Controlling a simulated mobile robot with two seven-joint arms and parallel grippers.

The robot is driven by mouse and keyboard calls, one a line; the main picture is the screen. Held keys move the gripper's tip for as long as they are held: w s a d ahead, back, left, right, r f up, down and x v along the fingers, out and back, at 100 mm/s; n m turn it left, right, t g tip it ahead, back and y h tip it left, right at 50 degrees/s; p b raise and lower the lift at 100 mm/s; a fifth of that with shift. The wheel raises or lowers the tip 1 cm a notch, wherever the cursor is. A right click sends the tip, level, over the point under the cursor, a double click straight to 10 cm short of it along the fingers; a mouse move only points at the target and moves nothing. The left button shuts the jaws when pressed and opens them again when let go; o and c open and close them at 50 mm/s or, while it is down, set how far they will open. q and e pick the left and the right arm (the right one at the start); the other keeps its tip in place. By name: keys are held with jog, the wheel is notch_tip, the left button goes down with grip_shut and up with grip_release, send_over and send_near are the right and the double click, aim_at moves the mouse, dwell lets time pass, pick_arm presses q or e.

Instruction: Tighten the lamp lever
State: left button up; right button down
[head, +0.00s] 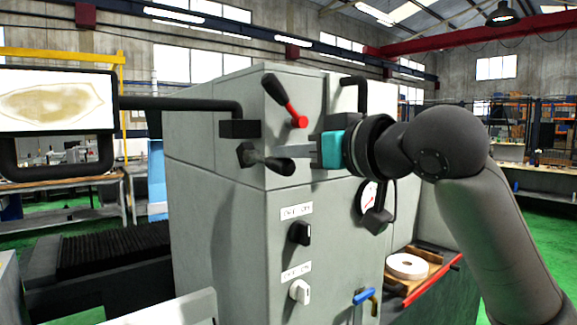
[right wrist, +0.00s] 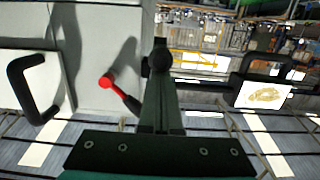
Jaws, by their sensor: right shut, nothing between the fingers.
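The lamp lever, a black clamp handle (head: 268,161), sits on the left edge of the grey machine cabinet, just below the black bracket of the lamp arm (head: 185,104). It points right with its end tilted slightly down. My right gripper (head: 284,152) is shut and empty, its fingertips just above the lever's free end. In the right wrist view the shut fingers (right wrist: 160,82) reach up to a black rounded lever end (right wrist: 160,60), partly covering the lever. I cannot tell whether they touch. My left gripper is not in view.
A red and black lever (head: 286,100) stands on the cabinet above my right gripper. A lit panel (head: 55,102) hangs on the lamp arm at the left. A tray with a white disc (head: 407,266) is at the right.

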jog(key=shift+w+a+f+t+y+b, duration=0.15)
jog(key=shift+f+t+y+b, duration=0.65)
jog(key=shift+f+b, duration=0.8)
jog(key=shift+w+f+t+y+b, duration=0.1)
jog(key=shift+f+t+y+b, duration=0.4)
jog(key=shift+f+t+b, duration=1.05)
jog(key=shift+r+g+b, duration=0.15)
jog(key=shift+g+b, duration=0.25)
jog(key=shift+g, duration=0.15)
